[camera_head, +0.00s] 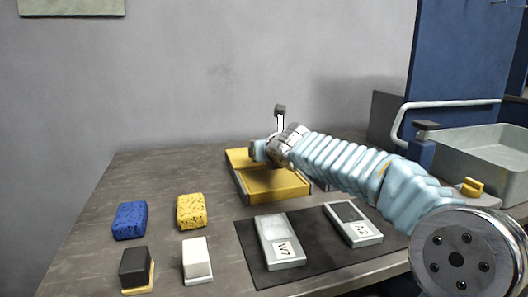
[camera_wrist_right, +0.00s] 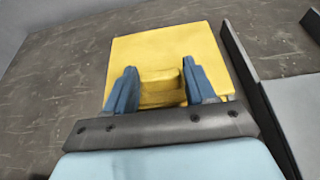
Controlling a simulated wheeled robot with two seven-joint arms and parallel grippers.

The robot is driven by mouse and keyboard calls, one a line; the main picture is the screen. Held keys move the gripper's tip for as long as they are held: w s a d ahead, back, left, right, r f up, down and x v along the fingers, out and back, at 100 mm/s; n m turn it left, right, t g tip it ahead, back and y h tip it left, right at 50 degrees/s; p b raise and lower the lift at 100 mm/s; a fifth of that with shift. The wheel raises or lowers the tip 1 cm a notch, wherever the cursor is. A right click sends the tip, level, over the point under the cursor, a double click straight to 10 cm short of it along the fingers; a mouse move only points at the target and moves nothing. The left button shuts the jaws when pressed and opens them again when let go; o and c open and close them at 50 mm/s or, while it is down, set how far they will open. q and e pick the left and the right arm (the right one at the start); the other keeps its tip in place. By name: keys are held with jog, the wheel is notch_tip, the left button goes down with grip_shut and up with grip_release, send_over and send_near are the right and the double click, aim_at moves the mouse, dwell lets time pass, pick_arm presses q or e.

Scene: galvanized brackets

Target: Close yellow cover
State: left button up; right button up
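The yellow cover (camera_head: 268,180) belongs to a shallow yellow box at the back middle of the table. In the right wrist view the cover (camera_wrist_right: 150,50) is a flat yellow panel with a raised yellow handle (camera_wrist_right: 161,87). My right gripper (camera_wrist_right: 162,83) has its two blue fingers on either side of this handle, with no clear gap, so it appears shut on it. In the head view my right gripper (camera_head: 259,151) is at the back of the box, and my forearm hides the box's far right side. My left gripper is not in view.
Two grey cases marked W7 (camera_head: 279,241) and A2 (camera_head: 353,224) lie on a dark mat (camera_head: 320,262). Blue (camera_head: 130,220) and yellow (camera_head: 191,211) sponges and two small blocks stand at left. A grey basin (camera_head: 485,150) is at right. The table's back left is clear.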

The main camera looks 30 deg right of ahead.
grip_shut()
jog(key=s+a, duration=0.1)
jog(key=s, duration=0.3)
jog(key=s+a+b, duration=0.1)
jog(key=s, duration=0.3)
jog(key=s+a, duration=0.1)
jog(key=s, duration=0.3)
jog(key=shift+s+b, duration=0.2)
jog(key=shift+b, duration=0.1)
jog(key=shift+f, duration=0.1)
jog(key=shift+o, duration=2)
grip_release()
jog(key=shift+s, duration=0.15)
jog(key=v, duration=1.4)
jog(key=shift+p, duration=0.3)
jog(key=shift+a, duration=0.1)
